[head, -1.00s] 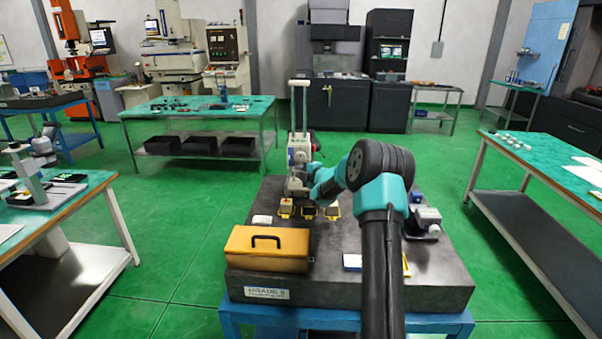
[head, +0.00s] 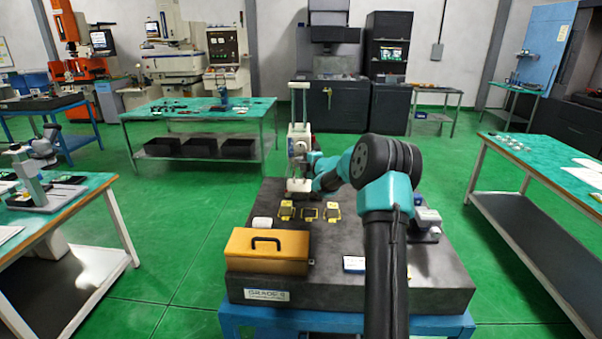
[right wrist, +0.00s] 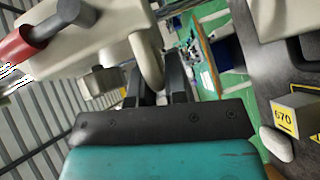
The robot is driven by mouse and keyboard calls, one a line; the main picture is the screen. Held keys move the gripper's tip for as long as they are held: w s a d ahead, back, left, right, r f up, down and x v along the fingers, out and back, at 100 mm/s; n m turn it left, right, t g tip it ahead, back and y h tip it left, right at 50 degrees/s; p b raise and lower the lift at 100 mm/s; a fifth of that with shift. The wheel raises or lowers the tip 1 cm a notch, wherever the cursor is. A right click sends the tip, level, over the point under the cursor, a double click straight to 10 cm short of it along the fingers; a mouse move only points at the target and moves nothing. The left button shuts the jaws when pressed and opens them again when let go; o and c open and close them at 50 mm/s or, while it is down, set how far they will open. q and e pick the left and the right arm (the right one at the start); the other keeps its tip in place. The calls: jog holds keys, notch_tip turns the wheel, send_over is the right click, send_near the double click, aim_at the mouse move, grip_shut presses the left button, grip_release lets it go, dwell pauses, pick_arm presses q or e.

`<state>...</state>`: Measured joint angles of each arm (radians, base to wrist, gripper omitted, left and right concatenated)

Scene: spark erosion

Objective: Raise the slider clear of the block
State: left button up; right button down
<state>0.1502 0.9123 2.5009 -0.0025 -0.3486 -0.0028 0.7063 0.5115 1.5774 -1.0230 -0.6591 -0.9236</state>
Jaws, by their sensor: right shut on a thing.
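The height gauge stands at the far side of the dark surface plate (head: 345,240), with a pale upright column (head: 299,100). Its cream slider (head: 299,142) is on the column, well above the pale base (head: 299,185). My right gripper (head: 308,166) is at the slider's right side. In the right wrist view its dark fingers (right wrist: 160,85) are shut on a cream curved part of the slider (right wrist: 146,58). My left gripper is not in view.
An orange case (head: 267,250) is at the plate's front left. A small grey device (head: 427,220) is at the right. Bare plate lies between.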

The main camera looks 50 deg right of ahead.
jog(key=shift+r, duration=0.45)
jog(key=c, duration=1.5)
grip_release()
jog(key=shift+o, duration=0.2)
jog(key=shift+s, duration=0.1)
jog(key=s+a+r, duration=0.1)
jog(key=s+r, duration=0.1)
jog(key=s, duration=1.5)
jog(key=shift+a+r, duration=0.4)
